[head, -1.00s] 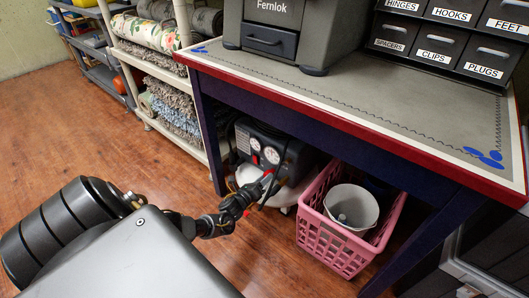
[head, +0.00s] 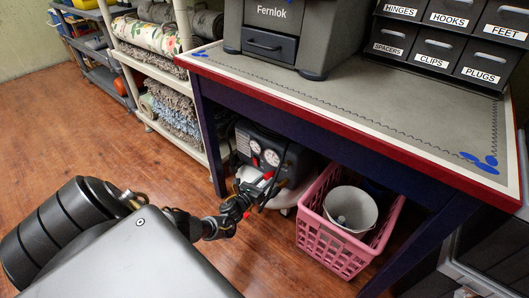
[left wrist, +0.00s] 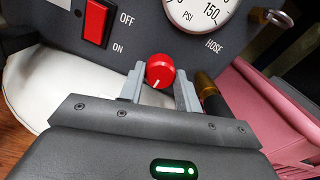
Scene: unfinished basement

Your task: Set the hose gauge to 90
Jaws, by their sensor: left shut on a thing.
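The compressor (head: 262,150) stands on the floor under the workbench, with two round gauges on its dark panel. In the left wrist view its hose gauge (left wrist: 205,10), marked PSI and HOSE, is cut off by the top edge, so its needle is hidden. My right gripper is not in view.
A red ON/OFF switch (left wrist: 96,22) is left of the knob, and a hose fitting (left wrist: 209,90) is close to the right finger. A pink basket (head: 325,237) stands right of the compressor. The workbench (head: 350,90) overhangs both. The wooden floor at left is clear.

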